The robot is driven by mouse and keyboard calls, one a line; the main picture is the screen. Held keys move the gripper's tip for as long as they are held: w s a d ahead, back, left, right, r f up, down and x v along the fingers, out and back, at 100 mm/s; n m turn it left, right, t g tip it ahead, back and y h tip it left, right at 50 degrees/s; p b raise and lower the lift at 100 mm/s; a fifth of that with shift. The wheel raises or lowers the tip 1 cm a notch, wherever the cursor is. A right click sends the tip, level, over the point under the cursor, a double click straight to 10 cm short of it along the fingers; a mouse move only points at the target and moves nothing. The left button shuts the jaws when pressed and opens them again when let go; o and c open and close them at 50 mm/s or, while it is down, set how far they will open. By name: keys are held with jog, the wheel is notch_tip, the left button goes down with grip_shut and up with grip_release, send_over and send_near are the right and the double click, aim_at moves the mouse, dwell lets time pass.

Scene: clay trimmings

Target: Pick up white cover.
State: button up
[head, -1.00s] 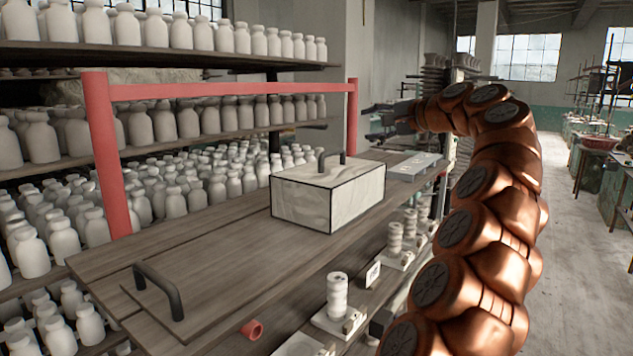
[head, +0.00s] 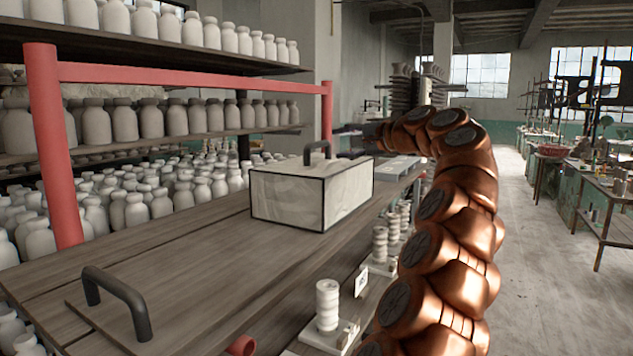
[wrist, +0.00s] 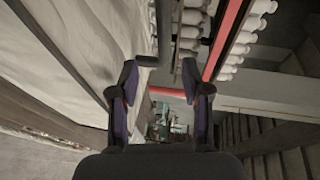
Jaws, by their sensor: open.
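The white cover (head: 285,203) is a pale, marbled box shape with dark edges and a dark arched handle (head: 318,148) on top. It stands on the wooden table. My gripper (head: 346,141) is just behind and right of the handle in the head view, partly hidden by it. In the wrist view the pale cover (wrist: 85,45) fills the upper left. The dark handle (wrist: 164,30) runs down from the top edge, roughly in line with the gap between my open fingers (wrist: 159,78). The gap holds nothing, and I cannot tell whether a finger touches the cover.
A wooden lid (head: 190,285) with a dark handle (head: 118,298) lies on the near table. A red frame (head: 190,74) and shelves of pale bottles stand at the left. A grey box (head: 398,167) is beyond the cover. Open floor (head: 550,270) lies to the right.

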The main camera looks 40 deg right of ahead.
aim_at(324, 144)
jog(key=w, duration=0.3)
jog(key=shift+w+a+f+p, duration=0.1)
jog(key=shift+a+p, duration=0.25)
jog(key=w, duration=0.2)
jog(key=w+p, duration=0.1)
jog(key=w, duration=0.1)
jog(key=shift+w+f, duration=0.1)
jog(key=shift+f, duration=0.25)
jog(key=shift+c, duration=0.2)
grip_shut()
